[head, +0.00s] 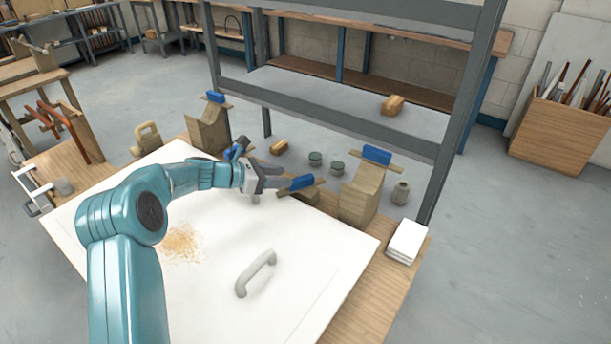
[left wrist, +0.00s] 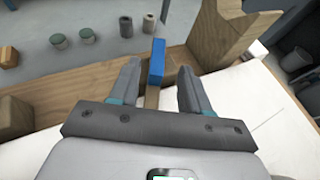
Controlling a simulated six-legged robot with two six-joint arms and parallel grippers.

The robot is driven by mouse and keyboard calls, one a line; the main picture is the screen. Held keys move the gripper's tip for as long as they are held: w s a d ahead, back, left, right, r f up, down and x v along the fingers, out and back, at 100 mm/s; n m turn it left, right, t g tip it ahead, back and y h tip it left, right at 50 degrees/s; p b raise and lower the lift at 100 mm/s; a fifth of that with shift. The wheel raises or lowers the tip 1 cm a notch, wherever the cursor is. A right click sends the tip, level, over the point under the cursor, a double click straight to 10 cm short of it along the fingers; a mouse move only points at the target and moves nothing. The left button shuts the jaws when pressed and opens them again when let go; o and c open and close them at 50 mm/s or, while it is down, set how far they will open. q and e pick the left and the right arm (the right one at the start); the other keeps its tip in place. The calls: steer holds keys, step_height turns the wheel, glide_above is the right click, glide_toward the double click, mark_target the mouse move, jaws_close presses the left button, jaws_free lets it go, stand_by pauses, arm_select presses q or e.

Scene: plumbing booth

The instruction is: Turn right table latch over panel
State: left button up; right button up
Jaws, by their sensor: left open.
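The right table latch, a wooden bar with a blue grip (head: 301,183), sits at the far edge of the table, by the edge of the white panel (head: 330,250). In the left wrist view its blue grip (left wrist: 157,62) stands between the two fingers, with a gap on each side. My left gripper (head: 277,178) is open around the grip without visible contact. The bar's near end is partly hidden behind the gripper body, so I cannot tell whether it lies over the panel. My right gripper is not in view.
A wooden block with a blue-topped bar (head: 376,155) stands just right of the latch; another (head: 215,97) stands farther left. A grey handle (head: 256,273) and sawdust (head: 182,243) are on the panel. A grey metal frame (head: 340,125) rises behind.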

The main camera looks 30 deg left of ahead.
mark_target(306, 177)
arm_select(q)
steer(key=x, duration=0.9)
steer(key=shift+w, duration=0.1)
